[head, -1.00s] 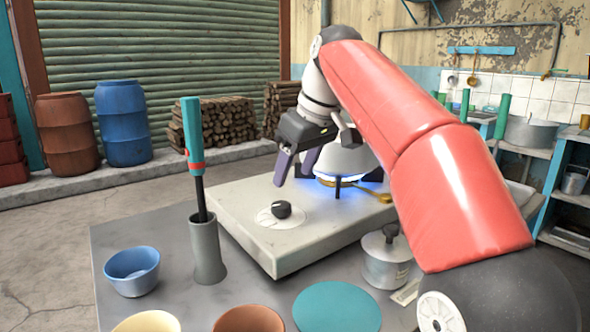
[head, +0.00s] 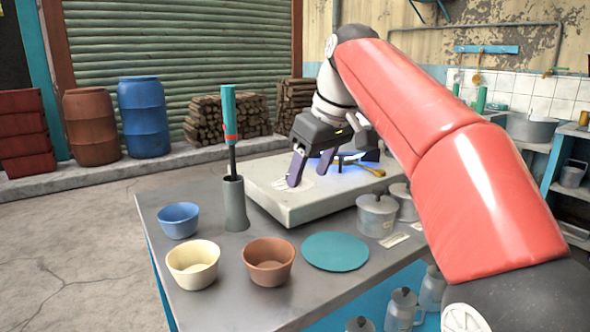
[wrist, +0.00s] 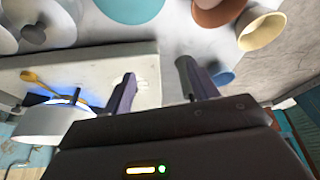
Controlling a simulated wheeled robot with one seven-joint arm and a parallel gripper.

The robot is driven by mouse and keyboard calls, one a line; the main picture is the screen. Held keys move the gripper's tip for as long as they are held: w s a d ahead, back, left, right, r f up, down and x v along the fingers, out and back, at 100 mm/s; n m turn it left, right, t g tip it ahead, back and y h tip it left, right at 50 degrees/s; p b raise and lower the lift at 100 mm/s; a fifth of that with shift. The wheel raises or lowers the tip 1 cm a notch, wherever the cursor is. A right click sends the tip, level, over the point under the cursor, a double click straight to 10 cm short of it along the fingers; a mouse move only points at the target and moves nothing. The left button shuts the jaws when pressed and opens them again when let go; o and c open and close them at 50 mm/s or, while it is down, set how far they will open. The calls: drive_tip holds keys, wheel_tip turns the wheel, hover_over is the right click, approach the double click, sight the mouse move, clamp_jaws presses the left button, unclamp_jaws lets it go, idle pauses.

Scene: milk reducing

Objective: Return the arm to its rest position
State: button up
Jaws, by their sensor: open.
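My red arm (head: 440,150) reaches from the lower right over the stove. My gripper (head: 306,178) is open and empty, its two dark fingers pointing down above the front of the pale stove (head: 275,207). In the wrist view, the fingers of my gripper (wrist: 158,78) are apart with nothing between them. The pot (wrist: 50,124) sits over a blue flame (head: 350,166), beside my gripper; in the head view my arm and gripper mostly hide it. The stove knob is hidden behind my gripper.
A blue bowl (head: 178,221), cream bowl (head: 193,265), brown bowl (head: 269,262) and teal disc (head: 336,252) lie on the grey table (head: 225,300). A teal-handled tool (head: 230,115) stands upright in a grey holder (head: 236,205). A lidded metal pot (head: 376,216) stands right of the disc. Floor is clear at left.

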drive_tip(key=s+d+f+m+t+h, duration=0.1)
drive_tip(key=s+d+f+m, duration=0.3)
drive_tip(key=s+f, duration=0.7)
drive_tip(key=s+d+f+m+t+h, duration=0.1)
drive_tip(key=s+d+f+m+h, duration=0.1)
drive_tip(key=s+d+f+m, duration=0.3)
drive_tip(key=s+d+f, duration=0.3)
drive_tip(key=s+f, duration=0.4)
drive_tip(key=f, duration=0.1)
drive_tip(key=shift+s+d+f, duration=0.2)
drive_tip(key=shift+d, duration=0.05)
